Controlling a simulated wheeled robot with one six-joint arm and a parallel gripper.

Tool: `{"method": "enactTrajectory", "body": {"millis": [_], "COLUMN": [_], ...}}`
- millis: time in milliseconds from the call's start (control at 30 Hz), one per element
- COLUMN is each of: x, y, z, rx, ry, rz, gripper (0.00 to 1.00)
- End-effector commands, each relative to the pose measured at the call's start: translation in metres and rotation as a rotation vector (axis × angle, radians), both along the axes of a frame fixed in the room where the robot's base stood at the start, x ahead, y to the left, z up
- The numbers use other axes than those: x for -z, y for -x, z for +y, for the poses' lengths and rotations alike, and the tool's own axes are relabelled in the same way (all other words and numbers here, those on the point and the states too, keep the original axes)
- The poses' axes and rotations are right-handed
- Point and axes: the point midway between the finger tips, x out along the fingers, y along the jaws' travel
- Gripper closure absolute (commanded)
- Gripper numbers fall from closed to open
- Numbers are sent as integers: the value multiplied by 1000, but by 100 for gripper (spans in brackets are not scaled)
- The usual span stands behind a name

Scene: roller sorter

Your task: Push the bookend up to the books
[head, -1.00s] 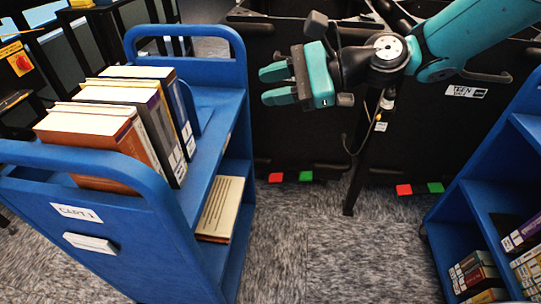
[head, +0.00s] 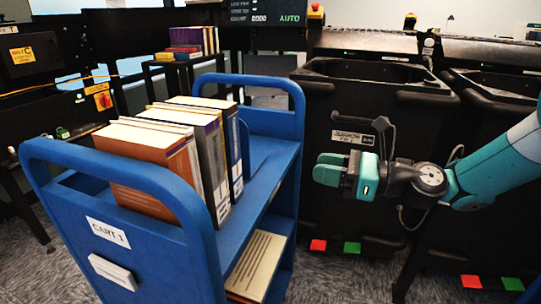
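Several books (head: 172,150) stand upright in a row on the top shelf of the blue cart (head: 125,255) labelled CART 1. A blue bookend (head: 246,150) shows in part at the far right end of the row, on the same shelf. The books hide much of it, and I cannot tell the size of any gap between it and the last book. My gripper (head: 324,170) is right of the cart, in front of a black bin. Its teal fingers point left, slightly apart and empty. It touches neither the books nor the bookend.
The cart's raised end handles (head: 262,82) bound the shelf at both ends. A lower shelf holds a flat book (head: 256,262). Black bins (head: 375,115) stand behind my gripper. A small stand with books (head: 190,50) is at the back. Shelf space is free beyond the row.

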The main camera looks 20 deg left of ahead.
Motion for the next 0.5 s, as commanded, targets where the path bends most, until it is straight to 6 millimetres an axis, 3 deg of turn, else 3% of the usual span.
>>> {"method": "enactTrajectory", "body": {"millis": [200, 500], "x": [-9, -5], "y": [-2, -1], "z": [11, 36], "rx": [-2, -5], "ry": [-1, 0], "rz": [3, -1], "gripper": [66, 66]}}
